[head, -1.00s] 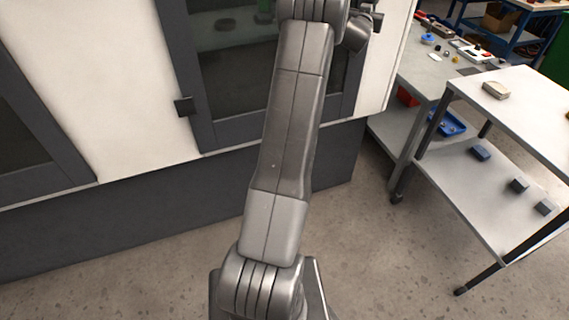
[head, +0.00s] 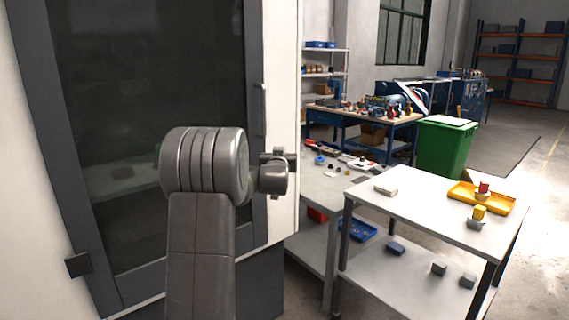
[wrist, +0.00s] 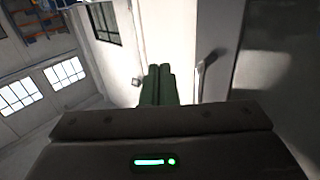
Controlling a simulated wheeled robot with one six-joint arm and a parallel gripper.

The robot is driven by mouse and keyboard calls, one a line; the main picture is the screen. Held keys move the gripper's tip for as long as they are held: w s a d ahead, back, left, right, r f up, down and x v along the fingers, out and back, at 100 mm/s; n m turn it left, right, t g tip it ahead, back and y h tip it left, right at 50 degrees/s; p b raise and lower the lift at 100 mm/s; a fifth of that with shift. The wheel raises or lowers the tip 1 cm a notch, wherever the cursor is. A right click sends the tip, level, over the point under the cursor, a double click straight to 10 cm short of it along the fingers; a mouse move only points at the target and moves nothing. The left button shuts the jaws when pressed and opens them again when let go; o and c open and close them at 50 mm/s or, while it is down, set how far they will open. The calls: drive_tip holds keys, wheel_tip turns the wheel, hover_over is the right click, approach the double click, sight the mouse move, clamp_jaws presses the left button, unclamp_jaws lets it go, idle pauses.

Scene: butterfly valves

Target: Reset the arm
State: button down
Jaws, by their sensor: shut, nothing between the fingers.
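My arm (head: 203,235) rises in front of a large white cabinet with a dark glass door (head: 150,110) in the head view. Its upper joint bends toward the right, and the fingers cannot be made out there. In the wrist view my gripper (wrist: 159,84) shows two dark green fingers side by side, shut with nothing between them. They point toward a pale wall surface and touch nothing that I can see. A door handle (wrist: 207,62) shows just right of the fingertips, apart from them.
A white two-level table (head: 420,215) stands at right with a yellow tray (head: 496,206), a yellow-topped part (head: 478,216) and a pale block (head: 386,190). A grey bench (head: 325,200) stands between it and the cabinet. A green bin (head: 443,150) is behind. Open floor lies at far right.

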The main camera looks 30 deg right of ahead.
drive_tip(key=shift+s+d+f, duration=0.1)
drive_tip(key=shift+s+d, duration=0.1)
drive_tip(key=shift+s, duration=0.8)
drive_tip(key=p, duration=0.5)
approach(262, 143)
drive_tip(key=x, duration=0.5)
drive_tip(key=shift+w+d, duration=0.1)
